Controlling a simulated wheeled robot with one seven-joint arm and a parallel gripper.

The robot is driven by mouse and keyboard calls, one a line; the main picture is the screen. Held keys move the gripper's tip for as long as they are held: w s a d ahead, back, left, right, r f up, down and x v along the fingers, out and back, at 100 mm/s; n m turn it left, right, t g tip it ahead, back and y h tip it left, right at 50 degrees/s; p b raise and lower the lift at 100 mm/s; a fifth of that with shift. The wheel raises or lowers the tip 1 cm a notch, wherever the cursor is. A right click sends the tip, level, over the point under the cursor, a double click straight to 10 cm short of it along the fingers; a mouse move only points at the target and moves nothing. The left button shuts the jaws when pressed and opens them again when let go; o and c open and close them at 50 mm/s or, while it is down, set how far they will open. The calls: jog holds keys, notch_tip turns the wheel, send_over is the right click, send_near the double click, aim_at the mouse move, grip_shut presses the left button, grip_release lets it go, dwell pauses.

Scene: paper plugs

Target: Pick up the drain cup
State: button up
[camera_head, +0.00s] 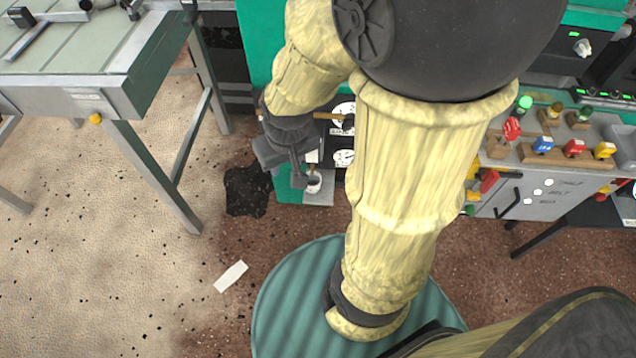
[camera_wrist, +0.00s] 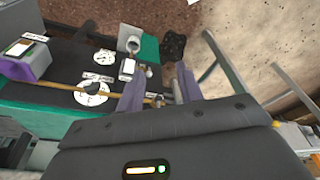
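The drain cup is probably the small pale grey cup (camera_wrist: 132,43) on a grey ledge at the edge of the green machine. It also shows, small and partly covered, in the head view (camera_head: 314,184). My gripper (camera_wrist: 160,78) has its two purple-grey fingers apart, with no cup between them. In the wrist view the cup lies beyond the fingertips, slightly left. In the head view my gripper (camera_head: 298,176) is just left of the cup; whether they touch is unclear. A small brass-coloured part (camera_wrist: 157,100) shows between the fingers.
A dial (camera_wrist: 92,93) and a thin brass rod lie on the dark panel beside the gripper. A dark patch (camera_head: 247,190) is on the floor. A green-topped table (camera_head: 95,58) stands left. A valve panel (camera_head: 550,155) stands right. A white slip (camera_head: 231,277) lies on open floor.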

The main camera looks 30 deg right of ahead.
jog(key=o, duration=0.5)
jog(key=shift+w+a+f, duration=0.1)
jog(key=shift+f, duration=0.1)
jog(key=o, duration=0.4)
jog(key=w+a+f+m+t+b, duration=0.1)
jog(key=w+a+f+b, duration=0.1)
jog(key=f, duration=0.4)
jog(key=w+a+f+m+t+b, duration=0.1)
jog(key=w+a+f+m+b, duration=0.1)
jog(key=w+f+b, duration=0.3)
jog(key=shift+s+b+x, duration=0.25)
jog(key=shift+b+x, duration=0.85)
jog(key=shift+x, duration=0.15)
jog(key=w+d+f+m+t+h+b, duration=0.1)
jog(key=w+f+m+t+h+b, duration=0.15)
jog(key=f+b, duration=0.75)
jog(key=w+d+f+m+t+h+b, duration=0.1)
jog(key=w+f+m+h+b, duration=0.3)
jog(key=f, duration=1)
jog(key=s+d+f+m+h+b, duration=0.1)
jog(key=s+d+f+h+b, duration=0.2)
jog(key=f+h+b, duration=0.4)
jog(key=shift+s+d+m+t+b, duration=0.2)
jog(key=shift+s+m+t+b, duration=0.2)
jog(key=shift+s+b, duration=0.5)
jog(key=shift+w+f, duration=0.1)
jog(key=shift+f, duration=0.1)
